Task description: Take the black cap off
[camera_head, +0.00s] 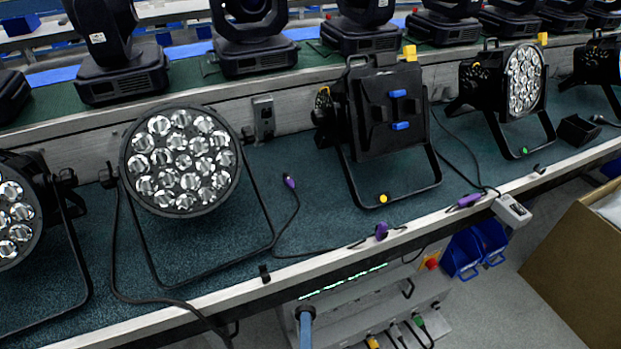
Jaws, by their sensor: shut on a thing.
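My gripper is not in view. A small black piece that may be a cap (264,273) is at the front edge of the bench, below the lamp with many round lenses (180,160). Another small black piece (540,169) lies near the front edge at the right. I cannot tell which of them, if either, is the black cap. A par can (390,110) in the middle shows its black back with two blue parts and stands on its bracket.
The green-topped bench (320,235) carries several par cans and loose cables. Purple connectors (381,231) lie along its front edge. Moving-head lights (120,60) stand on the rear shelf. Blue bins (475,248) hang below, and a cardboard box (570,275) is at the right.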

